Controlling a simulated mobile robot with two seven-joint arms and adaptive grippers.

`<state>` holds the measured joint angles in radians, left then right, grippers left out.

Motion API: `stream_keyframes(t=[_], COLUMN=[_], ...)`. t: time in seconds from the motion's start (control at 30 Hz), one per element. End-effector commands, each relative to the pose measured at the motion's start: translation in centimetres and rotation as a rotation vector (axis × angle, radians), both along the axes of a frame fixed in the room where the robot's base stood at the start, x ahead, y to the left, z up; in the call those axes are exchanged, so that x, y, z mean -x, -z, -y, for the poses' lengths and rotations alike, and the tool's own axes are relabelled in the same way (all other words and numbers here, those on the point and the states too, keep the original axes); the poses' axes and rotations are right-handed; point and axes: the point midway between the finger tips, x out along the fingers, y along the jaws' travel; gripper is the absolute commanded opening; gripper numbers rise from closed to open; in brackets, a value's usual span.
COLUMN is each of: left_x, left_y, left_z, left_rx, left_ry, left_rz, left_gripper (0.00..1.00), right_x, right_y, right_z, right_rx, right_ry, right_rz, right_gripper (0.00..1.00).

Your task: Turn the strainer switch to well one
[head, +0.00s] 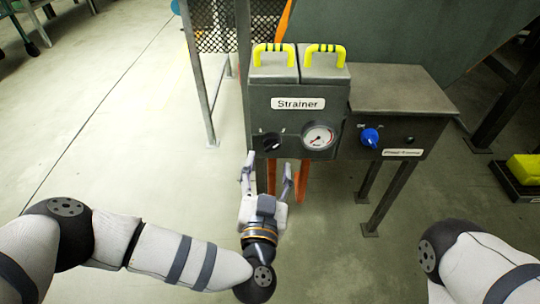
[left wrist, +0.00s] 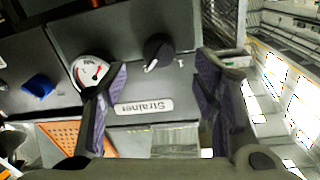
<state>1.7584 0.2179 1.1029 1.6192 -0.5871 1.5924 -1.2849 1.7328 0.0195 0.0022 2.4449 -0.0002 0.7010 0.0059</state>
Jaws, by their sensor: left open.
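The strainer switch is a black rotary knob (head: 271,142) on the front of the grey box, below the "Strainer" label (head: 298,104). In the left wrist view, upside down, the knob (left wrist: 158,49) has a white pointer aimed down-left. A small white mark like a "1" (left wrist: 181,63) is to its right. My left gripper (head: 267,168) is open and empty, just below and in front of the knob. In the left wrist view its fingers (left wrist: 161,76) are spread, with the knob between and beyond them, apparently untouched. My right gripper is out of view; only its arm shows.
A pressure gauge (head: 318,137) sits right of the knob, close to one finger in the wrist view. Yellow handles (head: 325,51) top the box. A side box carries a blue knob (head: 370,137).

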Motion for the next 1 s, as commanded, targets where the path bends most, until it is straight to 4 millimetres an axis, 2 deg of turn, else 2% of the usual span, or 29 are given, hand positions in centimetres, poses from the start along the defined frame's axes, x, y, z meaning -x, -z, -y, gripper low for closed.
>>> stream_keyframes(t=[0.03, 0.1, 0.23, 0.37, 0.57, 0.6, 0.63, 0.8, 1.0], left_x=[-1.2, -2.8, -4.8, -5.6, -5.7, -5.7, -5.7, -5.7, -5.7], left_y=[0.6, 0.6, 0.4, 0.2, 0.0, 0.0, 0.0, 0.0, 0.0], left_z=[0.0, 0.1, 0.3, 0.4, 0.5, 0.5, 0.5, 0.5, 0.5], left_rx=[0.0, 0.0, -0.001, 0.0, 0.0, 0.0, 0.0, 0.0, 0.004], left_ry=[-0.004, -0.004, -0.002, 0.0, 0.001, 0.002, 0.001, 0.001, 0.001], left_rz=[-0.002, -0.003, -0.003, -0.002, -0.001, -0.001, -0.001, -0.001, -0.001], left_gripper=[0.55, 0.55, 0.55, 0.55, 0.55, 0.52, 0.46, 0.07, 0.06], right_x=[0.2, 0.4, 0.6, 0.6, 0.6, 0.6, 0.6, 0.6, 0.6], right_y=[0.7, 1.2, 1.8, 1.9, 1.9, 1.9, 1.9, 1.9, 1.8], right_z=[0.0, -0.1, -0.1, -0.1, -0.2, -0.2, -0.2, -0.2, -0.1], right_rx=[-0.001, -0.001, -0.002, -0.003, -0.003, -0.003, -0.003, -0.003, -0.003], right_ry=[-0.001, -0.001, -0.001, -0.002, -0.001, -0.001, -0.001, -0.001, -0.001], right_rz=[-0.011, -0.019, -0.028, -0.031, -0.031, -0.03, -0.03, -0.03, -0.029], right_gripper=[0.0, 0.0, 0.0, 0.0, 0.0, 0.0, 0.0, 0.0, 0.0])
